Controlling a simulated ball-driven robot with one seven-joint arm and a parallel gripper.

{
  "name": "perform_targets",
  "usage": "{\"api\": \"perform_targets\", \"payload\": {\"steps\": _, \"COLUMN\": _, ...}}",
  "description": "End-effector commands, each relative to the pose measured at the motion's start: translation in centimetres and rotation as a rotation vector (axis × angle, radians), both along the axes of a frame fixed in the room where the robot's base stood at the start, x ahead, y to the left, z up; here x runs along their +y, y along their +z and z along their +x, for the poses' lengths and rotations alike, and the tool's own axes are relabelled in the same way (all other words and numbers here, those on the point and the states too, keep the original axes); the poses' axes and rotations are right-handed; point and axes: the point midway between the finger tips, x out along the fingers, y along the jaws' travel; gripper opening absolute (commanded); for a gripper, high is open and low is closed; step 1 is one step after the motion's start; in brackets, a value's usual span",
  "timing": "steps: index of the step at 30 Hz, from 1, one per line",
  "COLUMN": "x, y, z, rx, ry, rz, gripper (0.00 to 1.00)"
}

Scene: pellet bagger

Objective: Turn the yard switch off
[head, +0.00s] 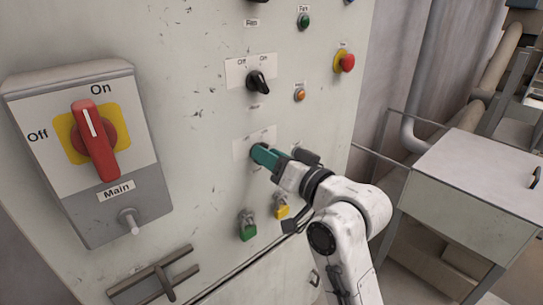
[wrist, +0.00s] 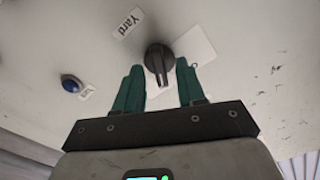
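The yard switch (wrist: 158,58) is a black rotary knob on the pale cabinet panel, beside a label reading "Yard" (wrist: 128,22) in the wrist view. A white plate (wrist: 197,46) lies partly behind it. Its handle points down in that view, toward my gripper. My gripper (wrist: 160,74) has two teal fingers, apart, one on each side of the knob. I cannot tell whether they touch it. In the head view my gripper (head: 259,154) is at the lowest off/on plate (head: 255,139) and hides the knob there.
A red main switch (head: 95,140) is at left. Another black knob (head: 257,82) is above my gripper, with an orange button (head: 299,95) beside it. Green (head: 248,226) and yellow (head: 282,209) parts hang below. A blue button (wrist: 71,83) shows in the wrist view.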

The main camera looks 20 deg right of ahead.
Motion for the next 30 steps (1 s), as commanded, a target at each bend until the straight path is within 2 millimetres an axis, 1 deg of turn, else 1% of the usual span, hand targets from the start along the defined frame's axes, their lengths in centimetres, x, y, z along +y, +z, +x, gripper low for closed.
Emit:
{"api": "perform_targets", "payload": {"steps": 2, "x": 0.00, "y": 0.01, "z": -0.02, "rx": 0.000, "ry": 0.000, "rz": 0.000, "gripper": 0.37}}
{"api": "perform_targets", "payload": {"steps": 12, "x": -0.02, "y": 0.02, "z": -0.03, "rx": 0.000, "ry": 0.000, "rz": 0.000, "gripper": 0.05}}
{"api": "perform_targets", "payload": {"steps": 14, "x": -0.02, "y": 0.02, "z": -0.03, "rx": 0.000, "ry": 0.000, "rz": 0.000, "gripper": 0.00}}
{"api": "perform_targets", "payload": {"steps": 23, "x": -0.04, "y": -0.01, "z": -0.04, "rx": -0.001, "ry": 0.000, "rz": -0.004, "gripper": 0.00}}
{"api": "perform_targets", "payload": {"steps": 30, "x": -0.01, "y": -0.09, "z": -0.05, "rx": -0.022, "ry": 0.000, "rz": -0.064, "gripper": 0.00}}
